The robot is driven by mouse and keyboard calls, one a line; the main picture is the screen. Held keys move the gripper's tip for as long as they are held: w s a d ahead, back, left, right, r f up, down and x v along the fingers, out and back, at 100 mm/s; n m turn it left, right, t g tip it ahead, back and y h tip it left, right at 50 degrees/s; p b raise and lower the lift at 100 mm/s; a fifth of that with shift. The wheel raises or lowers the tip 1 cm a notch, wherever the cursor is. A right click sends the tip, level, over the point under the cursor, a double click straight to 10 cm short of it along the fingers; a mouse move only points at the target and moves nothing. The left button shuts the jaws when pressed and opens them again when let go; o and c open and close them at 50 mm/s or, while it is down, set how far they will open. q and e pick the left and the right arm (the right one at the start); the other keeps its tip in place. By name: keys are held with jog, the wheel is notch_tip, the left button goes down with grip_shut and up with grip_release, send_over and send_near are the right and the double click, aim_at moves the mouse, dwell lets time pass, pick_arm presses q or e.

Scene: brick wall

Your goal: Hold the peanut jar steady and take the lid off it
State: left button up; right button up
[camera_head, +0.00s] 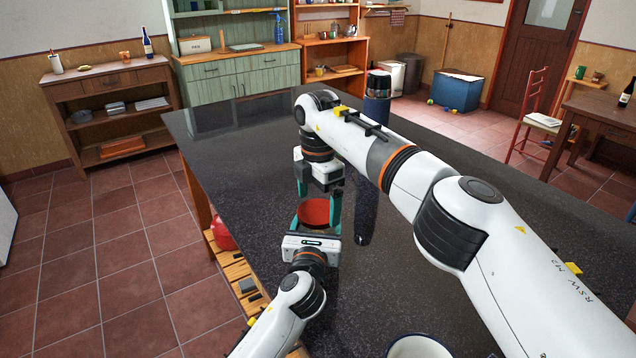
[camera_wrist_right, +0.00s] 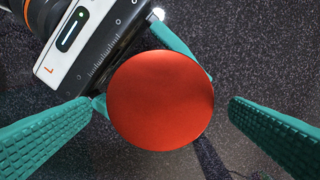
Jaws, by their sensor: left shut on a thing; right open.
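The peanut jar's red lid (camera_head: 314,211) shows in the head view on the dark counter, between the teal fingers of my left gripper (camera_head: 317,218). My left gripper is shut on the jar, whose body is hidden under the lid. In the right wrist view the round red lid (camera_wrist_right: 160,100) is seen from above, with the left gripper's fingers behind it. My right gripper (camera_wrist_right: 165,125) is open, with one teal finger on each side of the lid and gaps between. In the head view my right gripper (camera_head: 320,195) is above the jar.
The dark speckled counter (camera_head: 240,150) is mostly clear to the back left. A blue container with a dark top (camera_head: 377,95) stands at the far end. My right arm crosses over the counter.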

jog(key=shift+f, duration=0.75)
